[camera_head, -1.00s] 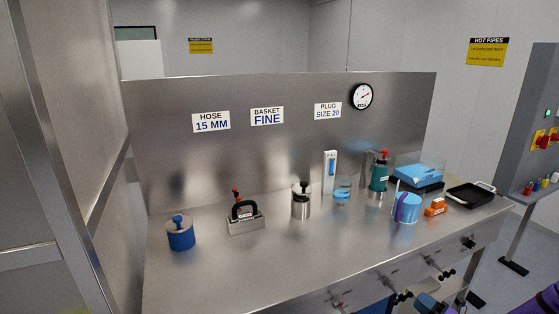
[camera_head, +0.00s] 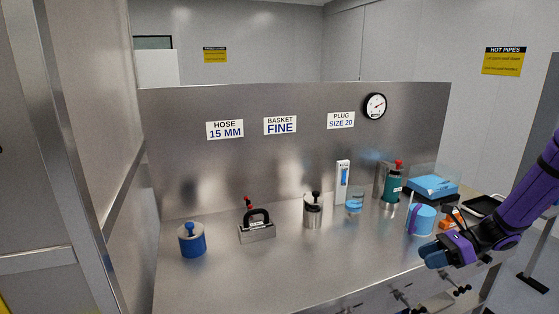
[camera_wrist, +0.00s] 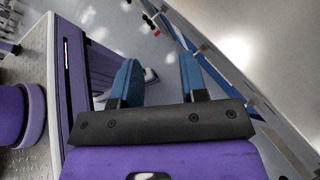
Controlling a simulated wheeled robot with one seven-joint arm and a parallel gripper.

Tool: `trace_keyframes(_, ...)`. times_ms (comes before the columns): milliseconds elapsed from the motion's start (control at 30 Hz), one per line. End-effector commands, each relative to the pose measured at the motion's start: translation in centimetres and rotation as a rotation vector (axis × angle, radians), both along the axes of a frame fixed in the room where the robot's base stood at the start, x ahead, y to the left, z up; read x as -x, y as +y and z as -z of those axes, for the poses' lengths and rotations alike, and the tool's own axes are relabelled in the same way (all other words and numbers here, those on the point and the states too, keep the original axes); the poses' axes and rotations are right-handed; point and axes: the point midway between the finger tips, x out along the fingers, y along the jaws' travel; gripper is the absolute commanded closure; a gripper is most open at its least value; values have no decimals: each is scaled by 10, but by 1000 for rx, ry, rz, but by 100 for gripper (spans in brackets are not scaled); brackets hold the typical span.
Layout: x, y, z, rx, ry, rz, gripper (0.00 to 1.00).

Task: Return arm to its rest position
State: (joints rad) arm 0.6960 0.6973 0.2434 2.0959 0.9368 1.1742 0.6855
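My purple arm (camera_head: 510,215) reaches in from the right edge in the head view. My gripper (camera_head: 430,254), with blue fingertips, is over the right front part of the steel bench, in front of the blue container with a purple band (camera_head: 421,219). In the wrist view my gripper (camera_wrist: 158,70) shows two blue fingers set apart with nothing between them. Behind the fingers are the floor, purple parts of my own body and a blue frame bar.
The steel bench (camera_head: 300,275) holds a blue weight (camera_head: 192,240), a black-handled block (camera_head: 257,229), a steel canister (camera_head: 313,211), a teal bottle (camera_head: 392,187), an orange piece (camera_head: 450,220) and a black tray (camera_head: 484,205). Black valve knobs (camera_head: 461,289) line the front edge.

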Motion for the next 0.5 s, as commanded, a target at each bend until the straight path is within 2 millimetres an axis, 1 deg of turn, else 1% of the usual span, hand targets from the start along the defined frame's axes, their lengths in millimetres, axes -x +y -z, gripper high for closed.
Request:
trace_keyframes(33, 4, 7, -15, 45, -38, -47, 60)
trace_keyframes(100, 10, 14, -31, 106, -89, -113, 60)
trace_keyframes(267, 27, 31, -67, 234, -207, -266, 60)
trace_keyframes(500, 58, 53, -118, 419, -388, -492, 60)
